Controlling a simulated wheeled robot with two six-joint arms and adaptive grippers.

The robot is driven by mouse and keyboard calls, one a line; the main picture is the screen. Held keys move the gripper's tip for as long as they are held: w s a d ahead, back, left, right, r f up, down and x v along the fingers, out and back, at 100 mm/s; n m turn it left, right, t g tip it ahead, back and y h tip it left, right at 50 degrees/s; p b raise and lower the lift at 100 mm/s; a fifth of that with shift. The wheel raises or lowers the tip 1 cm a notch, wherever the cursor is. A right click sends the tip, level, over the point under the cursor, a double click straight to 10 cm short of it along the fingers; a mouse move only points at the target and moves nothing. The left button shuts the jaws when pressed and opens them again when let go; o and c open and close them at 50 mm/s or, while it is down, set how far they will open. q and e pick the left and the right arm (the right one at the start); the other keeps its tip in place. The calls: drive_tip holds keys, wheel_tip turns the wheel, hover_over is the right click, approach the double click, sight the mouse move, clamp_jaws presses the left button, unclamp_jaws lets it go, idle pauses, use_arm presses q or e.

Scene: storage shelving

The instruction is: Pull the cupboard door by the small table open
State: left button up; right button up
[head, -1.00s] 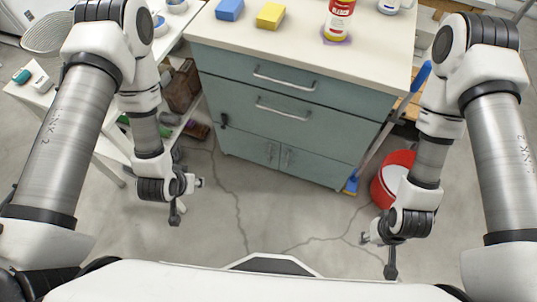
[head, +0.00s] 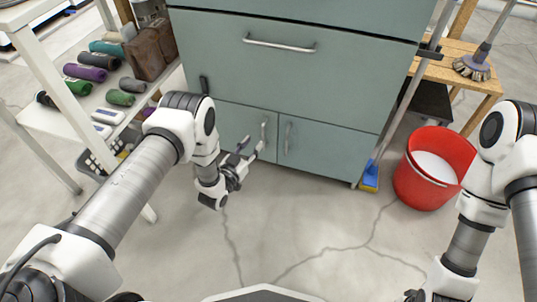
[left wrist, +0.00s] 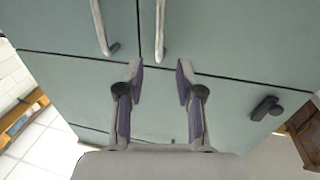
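The grey-green cupboard (head: 300,75) has two low doors side by side, each with an upright metal handle. The left door (head: 232,122) has its handle (head: 263,134) near the middle gap. The right door (head: 325,150) has its handle (head: 287,136) beside it. Both doors are closed. My left gripper (head: 251,145) is open and empty, just in front of the left door's handle. In the left wrist view, that handle (left wrist: 160,30) lies beyond and between the spread fingertips (left wrist: 160,72), apparently untouched. My right gripper is mostly cut off at the bottom edge.
A white shelf table (head: 60,118) with rolled cloths stands left of the cupboard. A wooden table (head: 465,80) stands at the right. A red bucket (head: 432,175) and a blue-and-yellow broom (head: 370,178) stand near the cupboard's right corner. The floor in front is clear.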

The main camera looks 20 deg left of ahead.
use_arm(q)
drive_tip(key=b+x, duration=0.1)
drive_tip(key=x, duration=0.1)
drive_tip(key=b+x, duration=0.1)
drive_tip(key=x, duration=0.2)
drive_tip(key=b+x, duration=0.1)
drive_tip(key=x, duration=0.1)
drive_tip(key=shift+w+d+f, duration=0.1)
drive_tip(key=shift+w+f, duration=0.2)
drive_tip(key=shift+f, duration=0.05)
clamp_jaws()
use_arm(e)
wheel_tip(320, 180, down, 4)
drive_tip(key=shift+f, duration=0.15)
